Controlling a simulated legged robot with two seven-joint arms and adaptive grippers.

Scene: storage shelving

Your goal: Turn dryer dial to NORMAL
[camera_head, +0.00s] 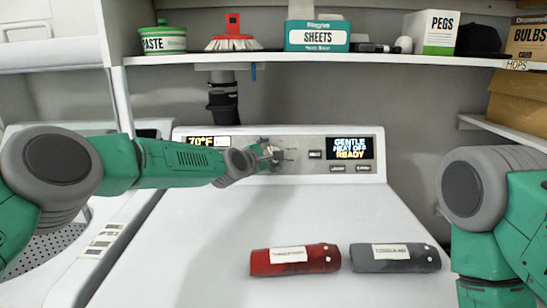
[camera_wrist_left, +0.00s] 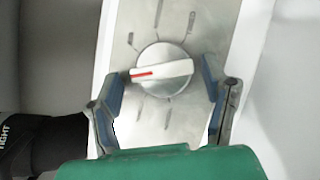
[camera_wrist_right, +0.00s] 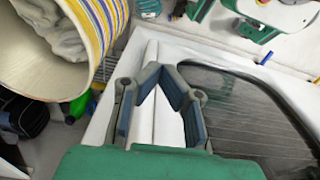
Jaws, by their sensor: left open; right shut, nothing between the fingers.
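The dryer dial (camera_wrist_left: 165,70) is a round silver knob with a pale grip bar and a red mark, which points left in the left wrist view. Tick lines surround it on the metal panel. My left gripper (camera_wrist_left: 164,68) is open, its fingers on either side of the dial; I cannot tell if they touch it. In the head view my left gripper (camera_head: 268,156) covers most of the dial on the dryer panel. The panel display (camera_head: 351,148) reads GENTLE, HEAT OFF, READY. My right gripper (camera_wrist_right: 160,70) is shut and empty; in the head view its fingers are out of frame.
A red cylinder (camera_head: 294,261) and a grey cylinder (camera_head: 395,258) lie on the dryer top (camera_head: 220,235). A shelf (camera_head: 400,60) with boxes runs above the panel. A striped basket (camera_wrist_right: 75,35) and a dark window (camera_wrist_right: 240,105) are near my right gripper.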

